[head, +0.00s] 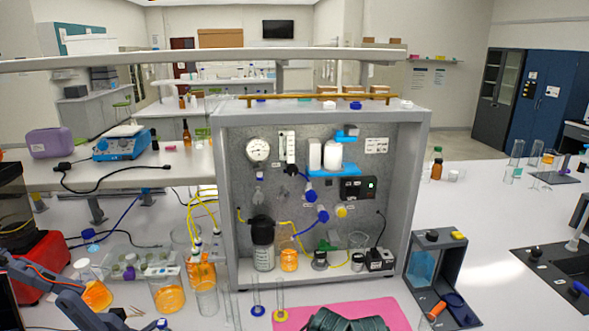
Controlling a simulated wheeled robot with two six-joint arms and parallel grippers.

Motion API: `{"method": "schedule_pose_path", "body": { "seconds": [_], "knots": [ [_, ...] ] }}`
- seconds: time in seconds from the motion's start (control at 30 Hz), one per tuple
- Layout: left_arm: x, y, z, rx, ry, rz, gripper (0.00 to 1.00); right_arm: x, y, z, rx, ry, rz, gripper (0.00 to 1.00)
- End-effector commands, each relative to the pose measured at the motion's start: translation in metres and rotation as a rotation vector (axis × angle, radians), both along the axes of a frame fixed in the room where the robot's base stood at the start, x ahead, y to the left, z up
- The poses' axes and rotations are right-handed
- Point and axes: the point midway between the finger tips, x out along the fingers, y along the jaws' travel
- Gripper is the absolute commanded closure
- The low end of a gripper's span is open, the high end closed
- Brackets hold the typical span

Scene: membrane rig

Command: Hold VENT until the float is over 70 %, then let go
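The membrane rig (222,190) is a grey open-fronted cabinet in the middle of the head view. Its panel carries a round dial gauge (258,150) and a narrow upright float tube (290,147). The float's level is too small to read. A black box (358,188) with a small light spot, blue valve handles (310,195) and a yellow knob (341,211) are on the right half. I cannot tell which control is VENT, as the labels are unreadable. My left arm comes in at the lower left, apart from the panel; its fingers are not clearly visible.
Beakers of orange liquid (168,296) and glass cylinders stand before the rig's left side. A pink mat (378,310) with a dark ribbed object (345,320) lies in front. A dark stand (437,270) is right of the rig.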

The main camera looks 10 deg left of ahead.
Motion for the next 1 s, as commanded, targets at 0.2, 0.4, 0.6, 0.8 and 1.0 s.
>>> {"method": "schedule_pose_path", "body": {
  "seconds": [0.2, 0.4, 0.6, 0.8, 1.0],
  "knots": [
    [0.0, 0.0, 0.0, 0.0, 0.0, 0.0, 1.0, 0.0, 0.0, 0.0, 0.0, 0.0, 0.0, 1.0],
    [0.0, 0.0, 0.0, 0.0, 0.0, 0.0, 1.0, 0.0, 0.0, 0.0, 0.0, 0.0, 0.0, 1.0],
    [0.0, 0.0, 0.0, 0.0, 0.0, 0.0, 1.0, 0.0, 0.0, 0.0, 0.0, 0.0, 0.0, 1.0],
    [0.0, 0.0, 0.0, 0.0, 0.0, 0.0, 1.0, 0.0, 0.0, 0.0, 0.0, 0.0, 0.0, 1.0],
    [0.0, 0.0, 0.0, 0.0, 0.0, 0.0, 1.0, 0.0, 0.0, 0.0, 0.0, 0.0, 0.0, 1.0]
  ]
}}
